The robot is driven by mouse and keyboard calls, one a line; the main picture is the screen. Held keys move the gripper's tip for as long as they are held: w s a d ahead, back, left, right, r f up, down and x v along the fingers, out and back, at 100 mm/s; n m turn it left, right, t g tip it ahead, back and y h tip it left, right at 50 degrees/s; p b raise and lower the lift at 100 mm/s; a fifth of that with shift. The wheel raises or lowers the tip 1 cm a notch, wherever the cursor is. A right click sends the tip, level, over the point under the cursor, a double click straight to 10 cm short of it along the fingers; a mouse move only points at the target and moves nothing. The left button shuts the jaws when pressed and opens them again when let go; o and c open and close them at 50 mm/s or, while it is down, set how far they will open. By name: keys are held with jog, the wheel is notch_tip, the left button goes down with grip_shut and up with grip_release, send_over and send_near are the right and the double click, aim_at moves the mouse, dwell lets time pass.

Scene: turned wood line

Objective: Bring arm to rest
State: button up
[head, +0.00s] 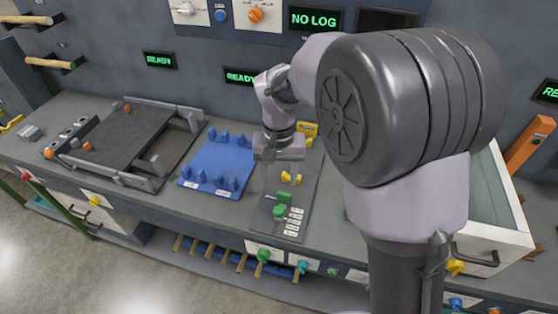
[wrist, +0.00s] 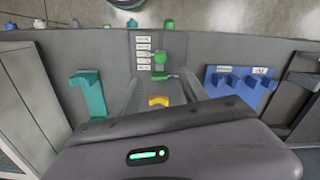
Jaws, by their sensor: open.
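My gripper (head: 279,172) hangs over the grey panel (head: 280,228) on the bench, pointing down, with its jaws apart and nothing seen between them. The panel carries yellow pieces (head: 291,178), green pieces (head: 281,208) and white labels. In the wrist view my gripper's dark body fills the bottom, with its fingers (wrist: 160,88) reaching up the picture. A yellow piece (wrist: 159,101) shows between them, on the panel beyond. My large upper arm hides the bench to the right of the panel in the head view.
A blue plate (head: 214,163) with blue holders lies left of the panel, and a dark framed tray (head: 120,140) farther left. A teal bracket (wrist: 90,95) shows in the wrist view. A white-walled box (head: 490,215) stands at right. A wall with screens (head: 314,19) rises behind.

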notch_tip(320, 180, up, 3)
jog(key=shift+r, duration=0.15)
dwell(0.3)
jog(key=s+d+r+m+t+y+b, duration=0.1)
jog(key=s+d+t+b, duration=0.2)
jog(key=s, duration=0.7)
jog(key=s+d+r+m+t+y+b, duration=0.1)
jog(key=s+d+b, duration=0.3)
jog(key=s, duration=0.7)
jog(key=shift+s+m+t+b, duration=0.2)
jog(key=shift+m+t+b, duration=0.5)
jog(key=shift+t+b, duration=0.15)
jog(key=shift+r, duration=0.1)
